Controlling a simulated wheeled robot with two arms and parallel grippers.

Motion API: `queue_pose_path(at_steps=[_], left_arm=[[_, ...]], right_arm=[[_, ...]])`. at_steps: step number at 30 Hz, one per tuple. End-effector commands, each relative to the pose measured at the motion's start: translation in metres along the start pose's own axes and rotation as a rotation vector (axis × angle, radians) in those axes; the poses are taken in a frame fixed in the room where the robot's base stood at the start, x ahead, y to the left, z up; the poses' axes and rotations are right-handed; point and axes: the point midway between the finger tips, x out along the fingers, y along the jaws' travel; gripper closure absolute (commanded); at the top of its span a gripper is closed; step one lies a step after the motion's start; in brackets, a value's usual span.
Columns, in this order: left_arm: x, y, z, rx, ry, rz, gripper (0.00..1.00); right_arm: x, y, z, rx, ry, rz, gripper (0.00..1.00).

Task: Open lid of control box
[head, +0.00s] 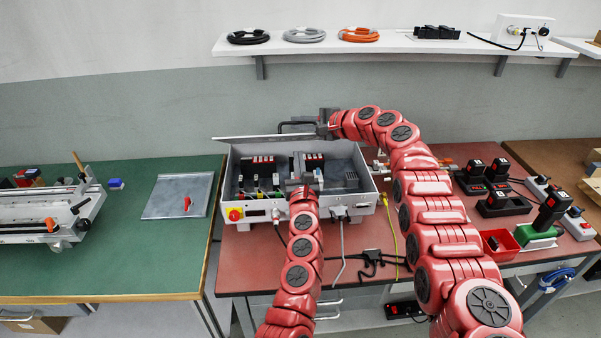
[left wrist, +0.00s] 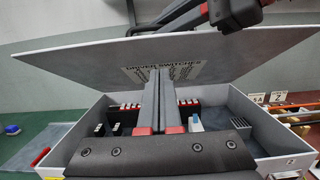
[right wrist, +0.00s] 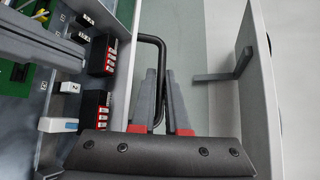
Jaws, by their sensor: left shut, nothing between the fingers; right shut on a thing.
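The grey control box (head: 262,212) stands on the red bench with its inside showing. Its lid (head: 255,138) is raised at the back and shows nearly edge-on in the head view. In the left wrist view the lid's underside (left wrist: 100,58) faces me with a printed label. My right gripper (head: 326,124) is at the top of the lid, shut on the black lid handle (head: 290,124), which also passes between its fingers in the right wrist view (right wrist: 151,40). My left gripper (head: 303,181) is shut and empty over the open box, its fingers in front of the lid's underside.
Switches and terminals fill the box. A wall shelf (head: 395,46) with cables hangs above. Black tools (head: 493,178) and a red bin (head: 499,243) are on the right of the bench. A metal plate (head: 165,200) lies on the green table at left.

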Motion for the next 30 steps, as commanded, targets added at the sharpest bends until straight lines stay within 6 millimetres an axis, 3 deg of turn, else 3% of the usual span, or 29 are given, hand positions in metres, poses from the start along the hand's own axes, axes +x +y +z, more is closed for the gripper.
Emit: queue_pose_path(at_steps=[1, 6, 20, 30], left_arm=[[0.007, 0.0, 0.01, -0.003, -0.006, 0.0, 1.0], [0.019, 0.001, 0.023, -0.002, -0.004, 0.003, 1.0], [0.024, 0.0, 0.027, -0.001, -0.003, 0.001, 1.0], [0.036, 0.002, 0.044, -0.003, -0.008, 0.003, 1.0]], right_arm=[[-0.001, 0.0, -0.001, 0.0, 0.003, -0.001, 1.0], [0.0, 0.0, -0.001, 0.0, 0.003, -0.001, 1.0], [-0.001, 0.0, -0.001, 0.0, 0.003, -0.001, 1.0], [0.001, 0.004, -0.001, 0.003, -0.002, 0.008, 1.0]])
